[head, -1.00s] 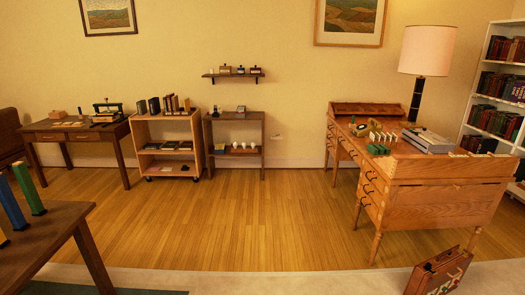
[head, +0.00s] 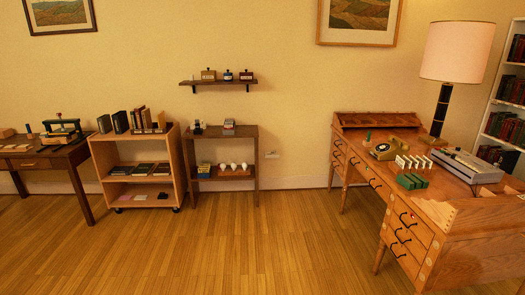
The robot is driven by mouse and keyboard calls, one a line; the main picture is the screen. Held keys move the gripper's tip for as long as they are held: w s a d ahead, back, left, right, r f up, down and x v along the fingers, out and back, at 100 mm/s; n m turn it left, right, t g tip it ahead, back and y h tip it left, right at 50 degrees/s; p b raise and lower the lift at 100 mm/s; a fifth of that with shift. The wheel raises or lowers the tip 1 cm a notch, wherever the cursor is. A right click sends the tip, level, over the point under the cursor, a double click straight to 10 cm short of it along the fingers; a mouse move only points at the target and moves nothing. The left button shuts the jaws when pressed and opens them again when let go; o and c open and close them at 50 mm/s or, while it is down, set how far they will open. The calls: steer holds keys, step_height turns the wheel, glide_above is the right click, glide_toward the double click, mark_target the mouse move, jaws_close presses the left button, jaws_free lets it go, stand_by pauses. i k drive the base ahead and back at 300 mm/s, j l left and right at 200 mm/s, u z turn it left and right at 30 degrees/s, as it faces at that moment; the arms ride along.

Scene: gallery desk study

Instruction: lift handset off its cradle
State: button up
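A tan telephone (head: 382,151) with a dark round dial stands on the wooden desk (head: 350,133) at the right of the head view. A curved tan part lies at its upper right; it is too small to tell for sure whether this is the handset, or how it rests on the cradle. My gripper is not in view.
Green and cream upright pieces (head: 411,180), a grey flat device (head: 467,165) and a lamp (head: 457,52) crowd the desk. A low shelf (head: 222,185) and a book cart (head: 139,190) stand along the wall. The wood floor (head: 230,250) before them is clear.

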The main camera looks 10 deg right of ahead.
mark_target(406, 147)
steer(key=i+j+z, duration=0.1)
steer(key=i+z, duration=0.15)
steer(key=i, duration=0.3)
steer(key=i+j+z, duration=0.2)
steer(key=i, duration=0.3)
steer(key=i+j+z, duration=0.25)
steer(key=i, duration=0.25)
steer(key=i+j+z, duration=0.55)
steer(key=z, duration=0.15)
steer(key=i+j+z, duration=0.3)
steer(key=i+j, duration=0.05)
steer(key=j, duration=0.1)
